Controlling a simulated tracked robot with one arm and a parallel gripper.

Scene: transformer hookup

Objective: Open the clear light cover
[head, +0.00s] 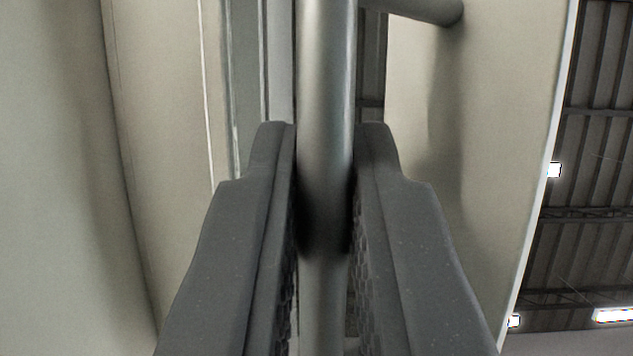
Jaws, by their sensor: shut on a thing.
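My gripper (325,150) is in the middle of the head view, with its two dark grey fingers on either side of a round grey metal bar handle (325,60). The fingers are shut on the bar, which runs up and down between their ribbed pads. A short round arm (415,8) joins the handle at the top to a beige panel (490,150) on the right. The panel stands at an angle to the view and looks opaque. I cannot make out a clear light cover in this view.
Beige walls (60,150) with vertical seams fill the left side. Grey vertical strips (247,70) show just left of the handle. Past the panel's right edge is a dark ceiling (605,130) with beams and bright lamps (615,315).

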